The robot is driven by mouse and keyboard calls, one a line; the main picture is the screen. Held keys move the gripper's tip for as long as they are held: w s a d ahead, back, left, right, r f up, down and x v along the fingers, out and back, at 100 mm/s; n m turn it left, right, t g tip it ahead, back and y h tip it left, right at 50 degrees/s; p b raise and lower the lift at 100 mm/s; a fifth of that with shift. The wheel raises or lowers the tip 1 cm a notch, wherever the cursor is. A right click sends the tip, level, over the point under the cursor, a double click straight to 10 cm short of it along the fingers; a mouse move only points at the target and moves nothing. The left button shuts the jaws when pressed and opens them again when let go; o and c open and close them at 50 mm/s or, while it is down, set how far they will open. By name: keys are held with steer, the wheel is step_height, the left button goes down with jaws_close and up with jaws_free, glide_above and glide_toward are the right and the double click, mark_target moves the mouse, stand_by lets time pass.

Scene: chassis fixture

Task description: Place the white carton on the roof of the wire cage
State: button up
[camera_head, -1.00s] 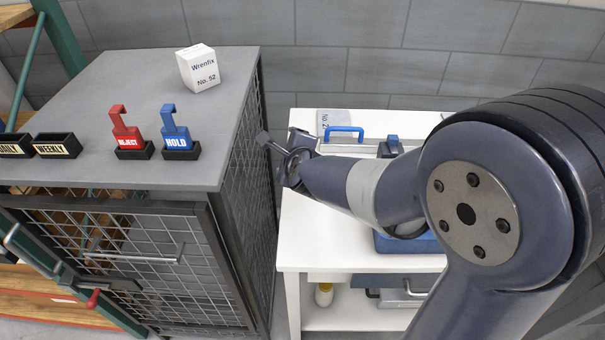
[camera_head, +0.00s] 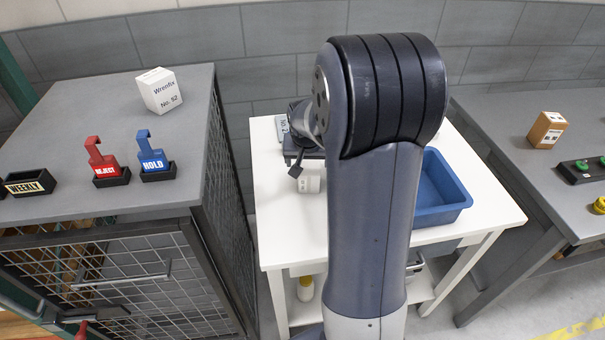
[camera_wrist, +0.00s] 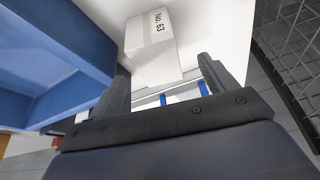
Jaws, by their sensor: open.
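A white carton marked No. 63 (camera_wrist: 152,38) sits on the white table, between and beyond my gripper's fingers in the wrist view. In the head view a white box (camera_head: 310,184), apparently this carton, shows beside my gripper (camera_head: 297,165), partly hidden by my arm. My gripper (camera_wrist: 163,66) is open, with nothing held between its fingers. The wire cage (camera_head: 150,285) stands at the left. On its grey roof (camera_head: 95,125) another white carton, marked Wrenfix No. 52 (camera_head: 160,91), sits near the back right corner.
A red REJECT holder (camera_head: 103,160), a blue HOLD holder (camera_head: 153,155) and a black WEEKLY tray (camera_head: 27,184) stand on the cage roof. A blue bin (camera_head: 440,195) is on the white table (camera_head: 490,200). A grey bench (camera_head: 500,120) with a brown box (camera_head: 547,130) stands right.

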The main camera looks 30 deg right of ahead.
mark_target(308, 168)
steer(key=x, duration=0.3)
steer(key=shift+w+f, duration=0.1)
steer(key=shift+f, duration=0.1)
steer(key=shift+d+p+x, duration=0.15)
steer(key=shift+p+x, duration=0.25)
steer(key=shift+x, duration=0.9)
steer(key=shift+d+p+x, duration=0.1)
steer(key=shift+p+x, duration=0.25)
steer(key=shift+x, duration=0.9)
steer(key=shift+c, duration=0.3)
steer(key=shift+r, duration=0.1)
steer(key=c, duration=1.3)
